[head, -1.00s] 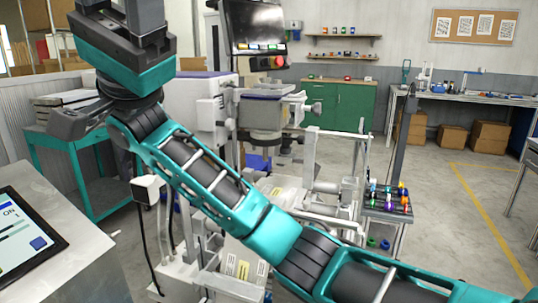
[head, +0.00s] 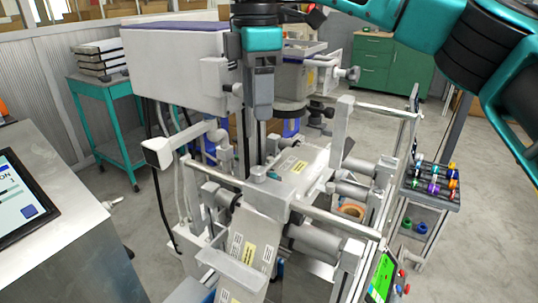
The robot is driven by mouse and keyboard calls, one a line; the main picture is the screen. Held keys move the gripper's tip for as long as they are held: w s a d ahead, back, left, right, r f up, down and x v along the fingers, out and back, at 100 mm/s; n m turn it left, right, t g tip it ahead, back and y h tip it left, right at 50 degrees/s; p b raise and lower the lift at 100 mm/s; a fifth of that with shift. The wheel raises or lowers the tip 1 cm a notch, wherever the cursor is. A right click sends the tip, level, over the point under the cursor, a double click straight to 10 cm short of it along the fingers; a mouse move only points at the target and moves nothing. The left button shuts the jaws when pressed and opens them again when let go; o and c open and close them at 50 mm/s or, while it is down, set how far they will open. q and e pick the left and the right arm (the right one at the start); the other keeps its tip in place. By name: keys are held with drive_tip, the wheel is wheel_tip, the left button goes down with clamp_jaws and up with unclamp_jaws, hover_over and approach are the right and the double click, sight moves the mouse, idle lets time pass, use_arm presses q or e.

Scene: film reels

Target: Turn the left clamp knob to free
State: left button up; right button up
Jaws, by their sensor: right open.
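My right gripper (head: 262,112) hangs pointing down at the top centre, in front of the white machine. It is open, seen nearly edge-on, and I see nothing between its fingers. Below it is a pale plate (head: 312,160) with a yellow label. A small teal piece (head: 273,175) sits near that plate's left edge; I cannot tell for sure whether it is the left clamp knob or how it is turned. The gripper appears above this piece and apart from it. My left gripper is not in view.
Metal rollers (head: 316,243) and rails crowd around the plate. A tablet screen (head: 18,198) lies at left. A tray of coloured spools (head: 433,185) stands at right, with a green lit panel (head: 381,278) at lower right. Open floor lies farther right.

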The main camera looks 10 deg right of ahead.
sight(258, 169)
wheel_tip(258, 169, down, 13)
drive_tip(key=shift+a+r, duration=0.1)
idle(0.3)
drive_tip(key=shift+c, duration=0.2)
drive_tip(key=c, duration=1)
